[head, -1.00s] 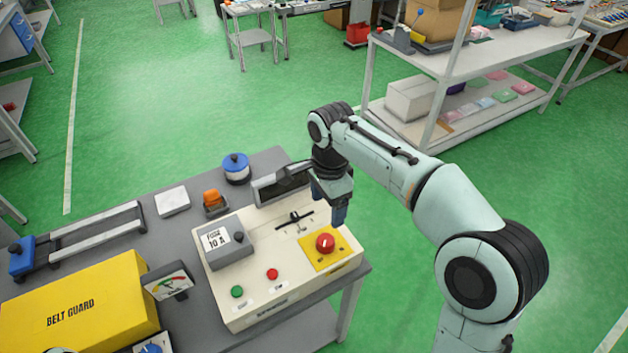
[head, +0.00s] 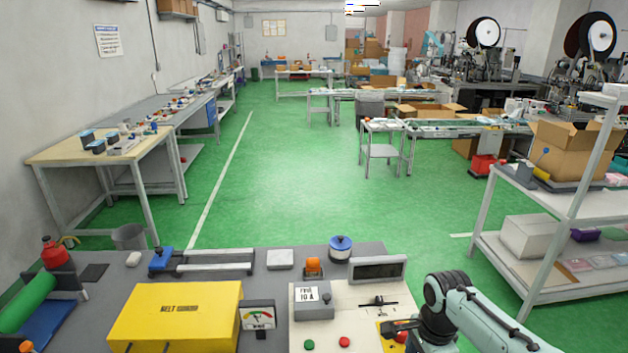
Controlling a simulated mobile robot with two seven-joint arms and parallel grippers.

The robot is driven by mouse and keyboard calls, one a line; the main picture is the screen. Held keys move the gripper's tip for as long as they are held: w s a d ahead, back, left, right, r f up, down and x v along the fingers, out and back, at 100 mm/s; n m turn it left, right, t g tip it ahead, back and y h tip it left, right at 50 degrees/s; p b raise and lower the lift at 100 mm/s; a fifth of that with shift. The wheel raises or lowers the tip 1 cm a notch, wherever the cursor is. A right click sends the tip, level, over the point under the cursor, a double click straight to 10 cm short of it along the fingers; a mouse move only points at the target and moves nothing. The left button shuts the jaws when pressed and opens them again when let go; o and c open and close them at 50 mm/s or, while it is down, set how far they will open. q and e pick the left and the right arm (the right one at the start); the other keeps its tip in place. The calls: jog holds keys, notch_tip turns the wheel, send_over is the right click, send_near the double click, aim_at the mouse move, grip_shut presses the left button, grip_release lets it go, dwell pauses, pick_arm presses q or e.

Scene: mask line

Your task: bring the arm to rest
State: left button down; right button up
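My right arm (head: 468,310) comes in at the bottom right. Its dark wrist is beside the right edge of the control panel (head: 345,300), near the red button on the yellow plate. The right gripper's fingers do not show, so I cannot see whether they are open or shut. My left arm and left gripper are not in view.
The grey bench (head: 215,268) carries a yellow belt guard (head: 175,318), a dial gauge (head: 258,316), a fuse box (head: 312,300) and a blue-topped container (head: 340,248). A white shelf (head: 530,215) stands at right. Green floor beyond is open.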

jog(key=s+a+f+n+g+y, duration=0.1)
jog(key=a+f+n, duration=0.15)
jog(key=f, duration=0.95)
jog(key=s+a+f+n+y, duration=0.1)
jog(key=f+n, duration=0.2)
jog(key=f, duration=0.9)
jog(key=s+a+f+n, duration=0.2)
jog(key=s+f+n, duration=0.1)
jog(key=s+f, duration=0.5)
jog(key=s+a+f+n+y, duration=0.1)
jog(key=s+a+f+n, duration=0.2)
jog(key=s+f, duration=0.5)
jog(key=s, duration=0.7)
jog(key=shift+a+f, duration=0.3)
jog(key=shift+a, duration=0.05)
